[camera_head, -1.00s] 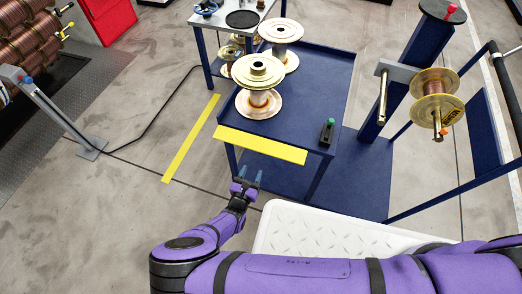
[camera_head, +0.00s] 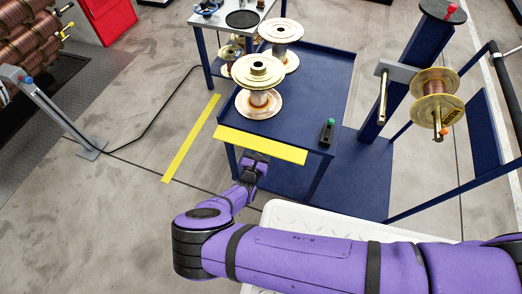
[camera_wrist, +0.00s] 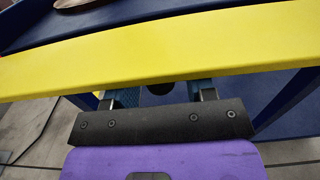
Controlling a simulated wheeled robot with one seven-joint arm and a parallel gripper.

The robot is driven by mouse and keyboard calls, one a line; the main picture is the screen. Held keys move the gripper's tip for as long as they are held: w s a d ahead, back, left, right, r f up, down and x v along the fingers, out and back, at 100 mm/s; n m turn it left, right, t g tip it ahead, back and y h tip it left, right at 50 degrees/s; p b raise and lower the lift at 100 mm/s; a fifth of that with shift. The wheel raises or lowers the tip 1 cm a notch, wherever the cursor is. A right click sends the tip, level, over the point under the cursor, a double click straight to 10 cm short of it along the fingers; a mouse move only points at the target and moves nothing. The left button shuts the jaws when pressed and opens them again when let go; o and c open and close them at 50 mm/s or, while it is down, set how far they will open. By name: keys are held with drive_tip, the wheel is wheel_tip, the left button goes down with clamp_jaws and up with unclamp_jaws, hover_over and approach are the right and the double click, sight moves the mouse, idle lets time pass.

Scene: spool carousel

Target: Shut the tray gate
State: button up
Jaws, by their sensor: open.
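The tray gate is a long yellow flap (camera_head: 262,144) along the front edge of the blue tray (camera_head: 310,75). In the head view its broad face shows, tilted outward at the tray's near side; its exact angle is hard to tell. In the wrist view the yellow gate (camera_wrist: 165,45) crosses the whole picture. My gripper (camera_head: 258,160) is at the gate's lower edge, near its middle.
Gold spools (camera_head: 258,88) stand on the tray, clear of the gate. A green-topped dark latch (camera_head: 327,132) stands at the tray's right front corner. A spool on a post arm (camera_head: 436,98) is to the right. A yellow floor strip (camera_head: 191,138) lies on open floor at left.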

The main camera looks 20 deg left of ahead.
drive_tip(key=shift+c, duration=0.3)
drive_tip(key=c, duration=0.8)
